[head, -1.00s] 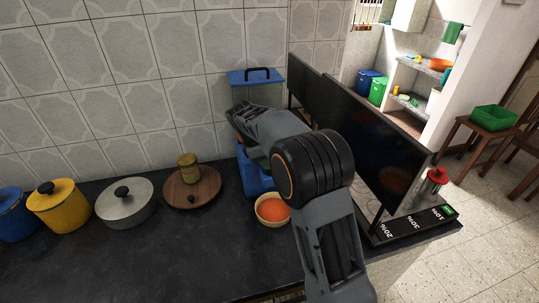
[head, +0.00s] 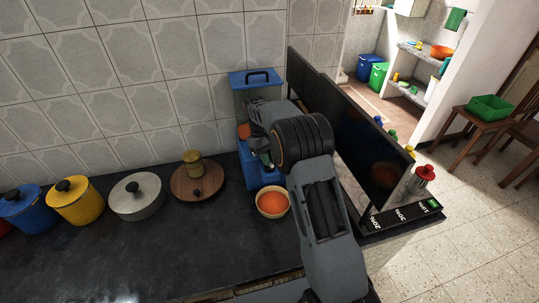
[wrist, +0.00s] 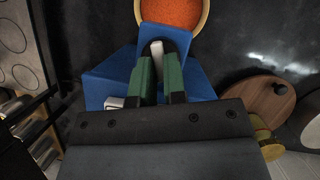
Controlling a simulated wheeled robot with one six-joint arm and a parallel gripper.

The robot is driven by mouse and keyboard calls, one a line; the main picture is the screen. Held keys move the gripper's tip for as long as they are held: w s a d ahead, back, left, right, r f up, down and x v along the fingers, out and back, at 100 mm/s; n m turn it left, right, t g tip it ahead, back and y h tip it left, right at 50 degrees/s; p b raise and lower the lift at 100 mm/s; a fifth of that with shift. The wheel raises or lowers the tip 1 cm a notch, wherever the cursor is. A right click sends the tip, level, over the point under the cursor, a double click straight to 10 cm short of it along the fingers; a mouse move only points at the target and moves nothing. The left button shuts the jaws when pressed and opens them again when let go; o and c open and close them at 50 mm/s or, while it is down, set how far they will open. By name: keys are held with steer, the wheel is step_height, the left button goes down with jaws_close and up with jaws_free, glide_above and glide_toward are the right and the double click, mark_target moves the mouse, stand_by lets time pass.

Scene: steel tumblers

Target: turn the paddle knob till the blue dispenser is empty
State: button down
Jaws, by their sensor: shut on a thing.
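A small orange patch shows low in the hopper; my arm hides the rest, so I cannot tell how much is inside. My gripper (wrist: 159,48), with green fingers, is shut on the pale paddle knob (wrist: 157,52) at the dispenser's front. A bowl (head: 260,210) stands right under the front of the dispenser and holds orange grains (head: 272,202). The grains also show at the top of the wrist view (wrist: 172,12).
A black screen (head: 350,140) stands close to the right of my arm. A round wooden board (head: 185,192) with a brass-coloured pot (head: 193,165) lies left of the dispenser. Grey (head: 138,200) and yellow (head: 76,205) lidded pots stand farther left. The front counter is clear.

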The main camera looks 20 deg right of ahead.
steer(key=shift+w+d+m+y+p, duration=0.15)
steer(key=shift+m+y+p, duration=0.45)
steer(key=shift+m, duration=1.3)
steer(key=c, duration=1.2)
jaws_free()
steer(key=v, duration=1.3)
steer(key=shift+w+d+r+p, duration=0.2)
steer(key=shift+w+r+p, duration=0.05)
steer(key=shift+r+p, duration=0.1)
